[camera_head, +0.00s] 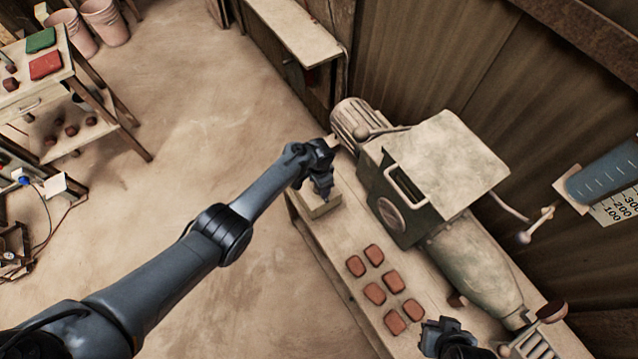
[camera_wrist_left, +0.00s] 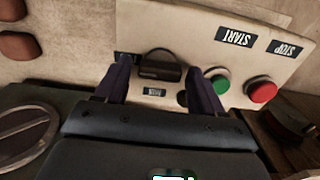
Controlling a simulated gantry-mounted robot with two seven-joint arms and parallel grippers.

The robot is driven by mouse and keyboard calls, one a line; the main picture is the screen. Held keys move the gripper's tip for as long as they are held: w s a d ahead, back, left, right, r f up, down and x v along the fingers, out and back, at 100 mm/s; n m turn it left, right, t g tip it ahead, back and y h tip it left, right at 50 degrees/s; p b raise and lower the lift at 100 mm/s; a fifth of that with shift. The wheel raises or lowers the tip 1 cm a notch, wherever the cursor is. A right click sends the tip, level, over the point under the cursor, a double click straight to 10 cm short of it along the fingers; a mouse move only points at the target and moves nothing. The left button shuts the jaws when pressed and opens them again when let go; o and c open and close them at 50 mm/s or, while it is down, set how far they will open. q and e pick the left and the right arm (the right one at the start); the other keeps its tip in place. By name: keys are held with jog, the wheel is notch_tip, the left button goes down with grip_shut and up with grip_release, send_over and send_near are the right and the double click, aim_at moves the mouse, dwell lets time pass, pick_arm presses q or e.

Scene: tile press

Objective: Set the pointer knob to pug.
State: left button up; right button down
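The pointer knob (camera_wrist_left: 160,66) is black and sits on a pale control panel (camera_wrist_left: 190,30) in the left wrist view. My left gripper (camera_wrist_left: 158,72) is open, with one finger to each side of the knob; I cannot tell whether they touch it. Small dark labels (camera_wrist_left: 154,92) lie around the knob, too small to read; one is partly behind a finger. In the head view my left gripper (camera_head: 322,188) is over the panel box (camera_head: 318,206) and hides the knob. My right gripper (camera_head: 446,334) is at the bottom, its opening unclear.
A green START button (camera_wrist_left: 220,83) and a red STOP button (camera_wrist_left: 261,90) sit close to the right finger in the wrist view. The press machine (camera_head: 405,190) stands beside the panel on the bench (camera_head: 340,250). Several reddish tiles (camera_head: 374,293) lie on the bench.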

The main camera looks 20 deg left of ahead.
pick_arm(q)
jog(key=shift+o, duration=0.4)
jog(key=shift+r, duration=0.1)
jog(key=shift+r, duration=0.2)
notch_tip(320, 180, up, 10)
jog(key=p, duration=0.4)
jog(key=shift+r, duration=0.1)
